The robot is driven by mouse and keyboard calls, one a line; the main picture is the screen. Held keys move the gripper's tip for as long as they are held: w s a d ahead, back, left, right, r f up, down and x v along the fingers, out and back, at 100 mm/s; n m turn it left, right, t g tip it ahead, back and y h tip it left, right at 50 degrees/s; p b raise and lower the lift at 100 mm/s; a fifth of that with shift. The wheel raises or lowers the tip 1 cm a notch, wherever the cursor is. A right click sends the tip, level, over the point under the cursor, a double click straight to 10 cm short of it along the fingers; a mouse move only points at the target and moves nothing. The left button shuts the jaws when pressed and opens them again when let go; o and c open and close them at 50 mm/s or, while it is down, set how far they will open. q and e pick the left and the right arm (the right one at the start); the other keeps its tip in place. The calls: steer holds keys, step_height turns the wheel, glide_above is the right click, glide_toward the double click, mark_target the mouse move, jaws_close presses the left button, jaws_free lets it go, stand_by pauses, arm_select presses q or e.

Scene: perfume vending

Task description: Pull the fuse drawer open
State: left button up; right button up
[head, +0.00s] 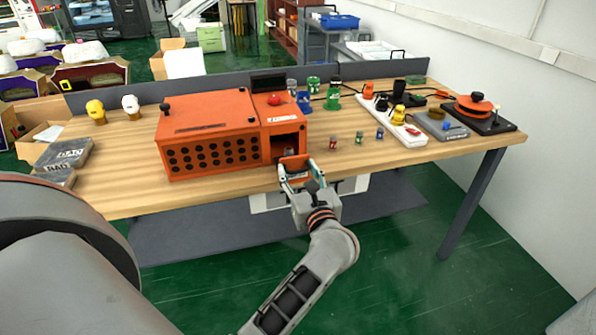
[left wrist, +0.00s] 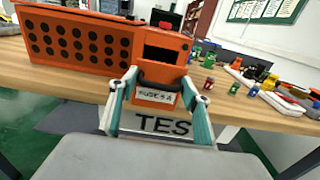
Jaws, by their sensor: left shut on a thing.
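The orange machine (head: 210,135) stands on the wooden table, with a dark opening (head: 288,142) at its right front. The orange fuse drawer (head: 295,161) is low below this opening, and its front stands out toward me. In the left wrist view the fuse drawer (left wrist: 152,86) has a dark handle strip and a white label. My left gripper (head: 297,171) is at the drawer front, with a finger on each side, shut on it. It also shows in the left wrist view (left wrist: 158,82). How far the drawer is out is hard to tell. My right gripper is not in view.
Small fuse-like pieces (head: 359,137) stand right of the machine. A white power strip (head: 393,121) and other devices lie further right. Dark boxes (head: 62,154) lie at the table's left. A white sign (left wrist: 157,125) hangs at the table's front edge. The floor in front is clear.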

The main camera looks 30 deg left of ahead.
arm_select(q)
steer(key=o, duration=1.3)
steer(key=shift+c, duration=0.2)
steer(key=shift+d, duration=0.15)
steer(key=v, duration=0.7)
steer(key=shift+d, duration=0.15)
steer(key=shift+s, duration=0.15)
